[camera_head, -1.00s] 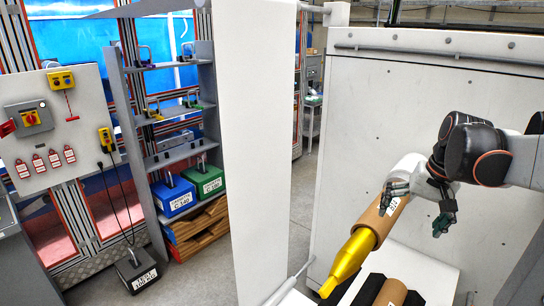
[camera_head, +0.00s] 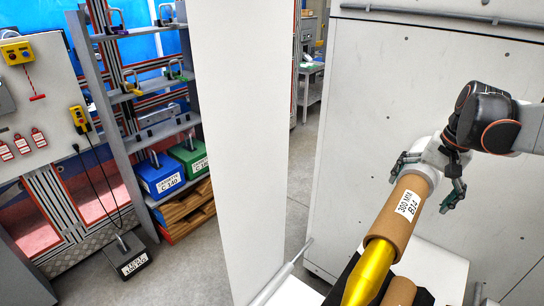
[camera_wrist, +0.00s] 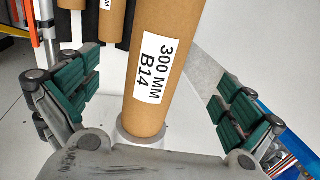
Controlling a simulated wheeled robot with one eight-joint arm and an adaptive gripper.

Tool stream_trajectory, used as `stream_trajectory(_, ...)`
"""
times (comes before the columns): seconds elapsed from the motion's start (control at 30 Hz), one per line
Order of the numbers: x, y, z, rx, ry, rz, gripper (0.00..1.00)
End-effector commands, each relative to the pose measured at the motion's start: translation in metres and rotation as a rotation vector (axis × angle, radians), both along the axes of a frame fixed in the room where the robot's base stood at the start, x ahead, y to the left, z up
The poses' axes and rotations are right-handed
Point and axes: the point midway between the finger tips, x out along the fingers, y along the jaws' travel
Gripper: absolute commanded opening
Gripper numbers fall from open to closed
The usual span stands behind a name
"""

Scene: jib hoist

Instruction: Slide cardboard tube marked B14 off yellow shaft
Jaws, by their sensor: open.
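The brown cardboard tube marked B14 (camera_head: 395,219) sits around the yellow shaft (camera_head: 368,278), whose tapered end sticks out toward the bottom of the head view. The tube's white label reads 300 MM B14 in the wrist view (camera_wrist: 153,68). My gripper (camera_head: 432,182) is at the tube's upper end. In the wrist view its green-padded fingers (camera_wrist: 155,100) stand wide apart, one on each side of the tube, with gaps on both sides. The tube's end meets a pale round collar (camera_wrist: 138,134) near my palm.
Another cardboard tube (camera_head: 399,292) lies on a dark rack below the shaft; more tubes (camera_wrist: 112,18) show in the wrist view. A tall white panel (camera_head: 240,140) stands left, a pale wall (camera_head: 400,90) behind. Shelves (camera_head: 150,110) hold blue and green blocks.

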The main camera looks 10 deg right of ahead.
Motion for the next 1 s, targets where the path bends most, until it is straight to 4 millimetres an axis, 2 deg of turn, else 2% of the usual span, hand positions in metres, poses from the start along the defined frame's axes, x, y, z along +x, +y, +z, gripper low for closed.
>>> stream_trajectory(0.4, 0.012, 0.01, -0.073, 0.0, 0.0, 0.001, 1.0)
stream_trajectory(0.6, 0.016, 0.013, -0.101, 0.0, 0.0, 0.002, 1.0)
stream_trajectory(0.8, 0.018, 0.015, -0.114, 0.0, 0.0, 0.001, 1.0)
stream_trajectory(1.0, 0.018, 0.016, -0.117, 0.0, 0.0, 0.001, 1.0)
